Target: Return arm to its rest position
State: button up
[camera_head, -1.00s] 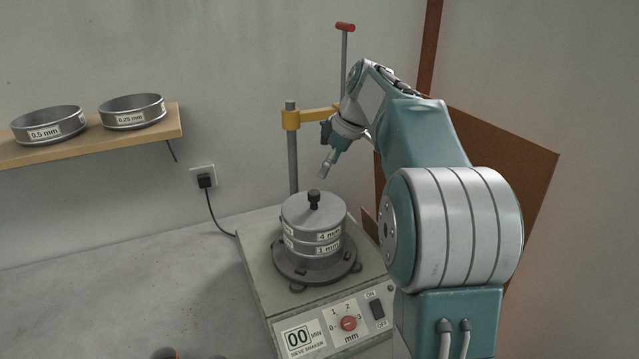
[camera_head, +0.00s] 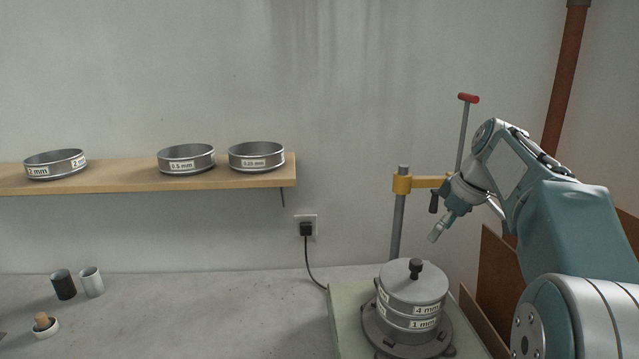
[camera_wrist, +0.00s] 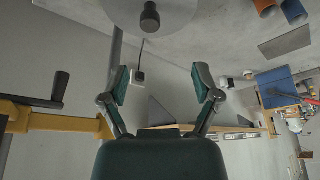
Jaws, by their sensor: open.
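My gripper (camera_head: 436,233) hangs in the air above and to the right of the sieve stack's lid, apart from it. In the wrist view my gripper (camera_wrist: 160,90) has its two fingers spread with nothing between them. The sieve stack (camera_head: 412,302), labelled 4 mm and 1 mm, stands on the shaker (camera_head: 347,318) under a grey lid with a black knob (camera_head: 415,268). The lid (camera_wrist: 178,12) also shows at the top of the wrist view. My arm is bent, reaching in from the right.
A shelf (camera_head: 125,181) holds sieves marked 2 mm, 0.5 mm (camera_head: 187,160) and 0.25 mm (camera_head: 257,156). A yellow clamp (camera_head: 420,182) on a post (camera_head: 397,225) is close behind my wrist. Brown panels (camera_head: 498,280) stand at right. The middle bench is clear; cups (camera_head: 91,282) stand left.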

jog(key=s+a+f+m+h, duration=0.1)
jog(key=s+a+m, duration=0.1)
jog(key=s+a, duration=0.4)
jog(key=s+a+f+m+h, duration=0.1)
jog(key=s+a+m, duration=0.25)
jog(key=s, duration=0.55)
jog(key=s+a+f+m+t+h, duration=0.1)
jog(key=s+a+f+m+t, duration=0.1)
jog(key=s+f, duration=0.7)
jog(key=s+a+m, duration=0.1)
jog(key=s+a, duration=0.1)
jog(key=s, duration=0.1)
jog(key=shift+s+f, duration=0.25)
jog(key=shift+a, duration=0.1)
